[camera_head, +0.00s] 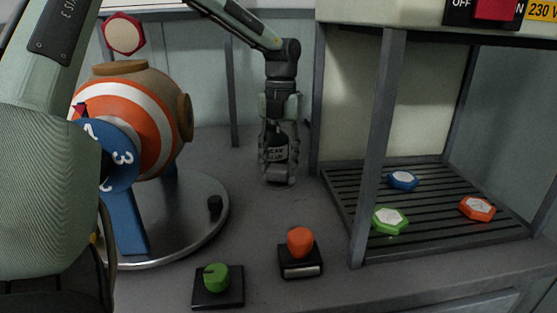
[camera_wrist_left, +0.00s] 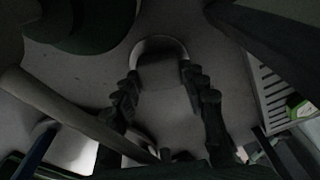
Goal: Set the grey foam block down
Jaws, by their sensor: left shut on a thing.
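My left gripper (camera_head: 279,168) points down over the grey bench top, between the turntable and the slatted bay. A dark thing with pale lettering (camera_head: 278,148) shows between its fingers in the head view. In the left wrist view the fingers of the left gripper (camera_wrist_left: 163,98) stand on either side of a dull grey blocky thing (camera_wrist_left: 163,76), which looks like the grey foam block. A pale curved rim runs round its far end. Its underside is hidden, so I cannot tell whether it touches the bench. My right gripper is not in view.
An orange-and-white striped ball (camera_head: 130,118) stands on a round metal turntable (camera_head: 212,240) at left. A green knob (camera_head: 216,277) and an orange knob (camera_head: 300,241) sit in front. Blue (camera_head: 403,180), green (camera_head: 390,220) and orange (camera_head: 478,208) hexagonal pieces lie on the slatted tray (camera_head: 440,238).

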